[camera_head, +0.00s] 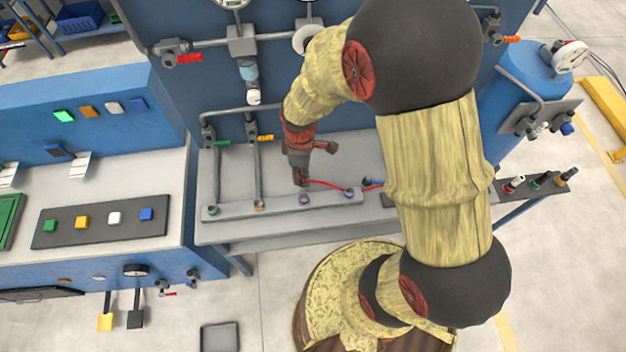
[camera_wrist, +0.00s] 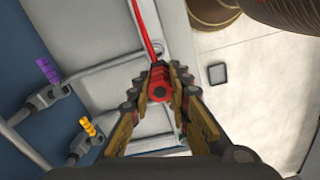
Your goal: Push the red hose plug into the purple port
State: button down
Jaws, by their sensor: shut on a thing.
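My gripper (camera_head: 301,180) points down over the grey port rail (camera_head: 235,208) on the bench. In the wrist view my gripper (camera_wrist: 161,88) is shut on the red hose plug (camera_wrist: 162,92), a red hexagonal end between the fingertips. Its red hose (camera_wrist: 147,32) leads away, and in the head view the hose (camera_head: 326,185) runs right from the fingertips. The purple port (camera_head: 304,199) is on the rail just below the fingertips. I cannot tell whether the plug touches it. The fingers hide most of the plug in the head view.
The rail also carries a green port (camera_head: 212,210), a yellow port (camera_head: 259,206) and a blue port (camera_head: 349,193). Pipes with a green handle (camera_head: 222,143) and an orange handle (camera_head: 266,138) stand left of my gripper. A purple handle (camera_wrist: 47,70) shows in the wrist view.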

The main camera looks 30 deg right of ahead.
jog(key=shift+w+d, duration=0.35)
jog(key=shift+w, duration=0.05)
jog(key=shift+w+a+f+b, duration=0.1)
jog(key=shift+a+f+b, duration=0.05)
jog(key=shift+f+b, duration=0.3)
notch_tip(320, 180, down, 8)
jog(key=b, duration=0.6)
jog(key=shift+f+b, duration=0.95)
jog(key=shift+f, duration=0.8)
dwell(0.4)
jog(key=c, duration=1.6)
grip_release()
jog(key=shift+r, duration=0.15)
notch_tip(320, 180, up, 12)
jog(key=shift+f, duration=0.1)
